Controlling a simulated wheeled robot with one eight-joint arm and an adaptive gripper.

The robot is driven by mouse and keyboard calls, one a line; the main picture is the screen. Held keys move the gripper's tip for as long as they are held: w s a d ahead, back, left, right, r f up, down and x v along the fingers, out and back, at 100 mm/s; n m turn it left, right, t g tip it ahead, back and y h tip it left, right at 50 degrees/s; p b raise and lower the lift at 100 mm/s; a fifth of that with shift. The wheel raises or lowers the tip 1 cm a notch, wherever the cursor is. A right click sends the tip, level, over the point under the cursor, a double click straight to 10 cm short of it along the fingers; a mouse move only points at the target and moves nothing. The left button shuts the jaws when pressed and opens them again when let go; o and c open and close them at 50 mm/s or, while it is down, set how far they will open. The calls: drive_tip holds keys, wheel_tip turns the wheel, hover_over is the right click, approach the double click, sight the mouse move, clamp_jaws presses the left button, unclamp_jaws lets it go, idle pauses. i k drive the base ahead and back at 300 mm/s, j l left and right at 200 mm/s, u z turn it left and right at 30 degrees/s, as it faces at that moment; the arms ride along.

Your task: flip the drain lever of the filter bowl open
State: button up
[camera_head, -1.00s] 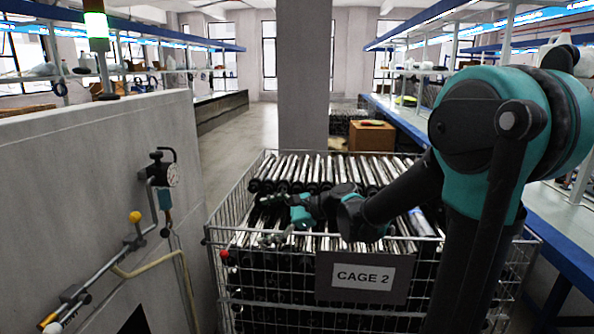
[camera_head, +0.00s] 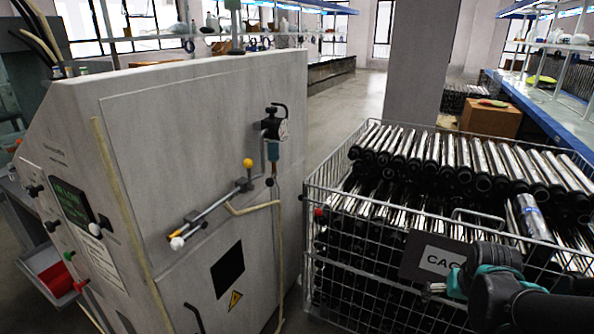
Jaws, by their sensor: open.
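The filter bowl (camera_head: 273,150) is a small teal cup under a black regulator (camera_head: 270,124) with a round gauge, on the right part of the grey cabinet's face. A small dark part at the bowl's lower end may be the drain lever (camera_head: 270,182); it is too small to tell its position. My gripper (camera_head: 429,289) is at the lower right, in front of the cage sign and well to the right of and below the bowl. Its fingers point left and look open and empty. Nothing hides the bowl.
A wire cage (camera_head: 345,262) full of tubes stands close on the right. A red bin (camera_head: 55,277) is at the far left.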

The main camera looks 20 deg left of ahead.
sight(270, 182)
drive_tip(key=j+u, duration=0.2)
drive_tip(key=u, duration=1)
drive_tip(key=i+l, duration=0.05)
